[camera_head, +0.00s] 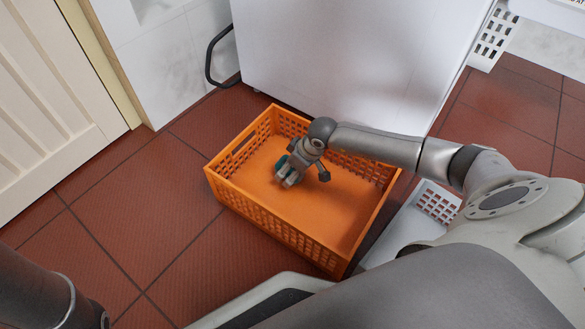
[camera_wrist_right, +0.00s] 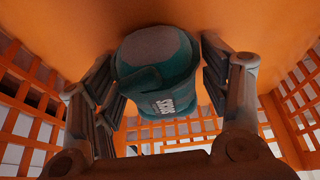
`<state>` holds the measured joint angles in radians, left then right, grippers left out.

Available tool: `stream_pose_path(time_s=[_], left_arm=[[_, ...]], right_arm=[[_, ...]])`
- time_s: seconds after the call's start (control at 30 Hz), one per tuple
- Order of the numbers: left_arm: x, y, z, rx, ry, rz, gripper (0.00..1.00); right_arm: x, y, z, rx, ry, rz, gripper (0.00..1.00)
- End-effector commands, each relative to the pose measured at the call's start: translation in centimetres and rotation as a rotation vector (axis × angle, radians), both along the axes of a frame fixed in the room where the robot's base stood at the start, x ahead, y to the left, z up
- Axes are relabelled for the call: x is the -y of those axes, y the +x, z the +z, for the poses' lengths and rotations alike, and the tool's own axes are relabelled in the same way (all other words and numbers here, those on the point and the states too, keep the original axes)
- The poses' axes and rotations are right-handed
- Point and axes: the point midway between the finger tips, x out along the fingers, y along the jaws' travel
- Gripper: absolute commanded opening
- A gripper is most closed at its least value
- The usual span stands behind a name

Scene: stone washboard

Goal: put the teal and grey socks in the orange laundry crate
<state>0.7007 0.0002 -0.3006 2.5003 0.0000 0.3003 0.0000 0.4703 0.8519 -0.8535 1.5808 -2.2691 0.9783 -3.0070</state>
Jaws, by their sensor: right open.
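The orange laundry crate (camera_head: 232,203) stands on the floor in the middle of the head view. The teal and grey socks (camera_head: 289,177) are a small rolled bundle inside it, against the crate's floor. My right gripper (camera_head: 306,163) reaches down into the crate. Its fingers (camera_wrist_right: 163,80) are open on either side of the bundle, with a gap showing at the right finger; contact at the left finger is unclear. My left gripper is out of view.
A white appliance (camera_head: 345,55) stands right behind the crate. A white basket (camera_head: 437,203) is at its right, partly behind my arm. A dark curved handle (camera_head: 210,62) and a pale door (camera_head: 50,100) are at left. The red tiled floor (camera_head: 130,210) left of the crate is clear.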

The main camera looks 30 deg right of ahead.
Motion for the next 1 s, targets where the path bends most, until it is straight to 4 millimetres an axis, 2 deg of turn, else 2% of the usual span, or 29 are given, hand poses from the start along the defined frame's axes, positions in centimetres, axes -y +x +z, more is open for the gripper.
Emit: stream_pose_path(time_s=[0.17,0.7,0.83,1.0], left_arm=[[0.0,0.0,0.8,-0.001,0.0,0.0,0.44],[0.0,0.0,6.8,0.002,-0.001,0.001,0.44],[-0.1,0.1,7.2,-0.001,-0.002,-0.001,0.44],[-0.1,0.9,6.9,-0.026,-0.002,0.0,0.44]], right_arm=[[0.1,-0.1,0.8,-0.001,0.0,0.0,0.69],[1.6,-3.3,9.6,0.001,-0.002,0.001,0.69],[1.8,-3.9,10.9,0.0,0.0,0.001,0.69],[1.9,-4.2,11.4,-0.001,0.0,0.0,0.69]])
